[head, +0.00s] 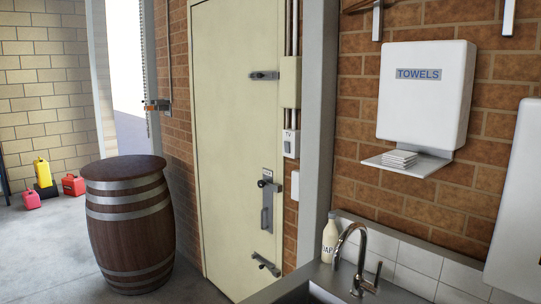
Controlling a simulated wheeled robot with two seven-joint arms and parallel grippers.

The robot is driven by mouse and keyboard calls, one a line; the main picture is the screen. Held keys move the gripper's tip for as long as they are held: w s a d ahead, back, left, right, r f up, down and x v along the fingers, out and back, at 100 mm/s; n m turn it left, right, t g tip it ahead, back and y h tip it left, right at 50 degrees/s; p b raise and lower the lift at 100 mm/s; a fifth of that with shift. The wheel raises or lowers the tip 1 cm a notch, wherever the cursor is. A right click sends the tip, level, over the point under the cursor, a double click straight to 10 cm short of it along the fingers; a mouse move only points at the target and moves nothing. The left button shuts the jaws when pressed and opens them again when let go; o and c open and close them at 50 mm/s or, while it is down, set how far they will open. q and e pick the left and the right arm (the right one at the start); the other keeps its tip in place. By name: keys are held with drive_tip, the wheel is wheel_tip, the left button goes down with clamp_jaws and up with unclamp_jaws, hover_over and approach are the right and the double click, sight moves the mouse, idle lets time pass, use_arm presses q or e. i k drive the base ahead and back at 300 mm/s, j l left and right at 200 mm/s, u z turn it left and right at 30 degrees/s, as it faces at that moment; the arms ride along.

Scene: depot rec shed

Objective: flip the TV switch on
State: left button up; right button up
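The TV switch (290,144) is a small white box with a label that reads TV, on the brick strip between the cream door and the grey post. Conduits run up the wall above it. Its lever is too small for me to tell its position. Neither of my grippers is in view.
The cream door (228,130) has dark latches and a handle. A wooden barrel (130,225) stands left of it. A sink with a tap (362,262) and a bottle (330,240) is at the lower right, below a towel dispenser (425,110). Floor shows around the barrel.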

sight(286, 144)
drive_tip(key=i+u, duration=0.15)
drive_tip(key=u, duration=0.45)
drive_tip(key=i+u, duration=0.35)
drive_tip(key=i, duration=2.85)
drive_tip(key=z, duration=1.7)
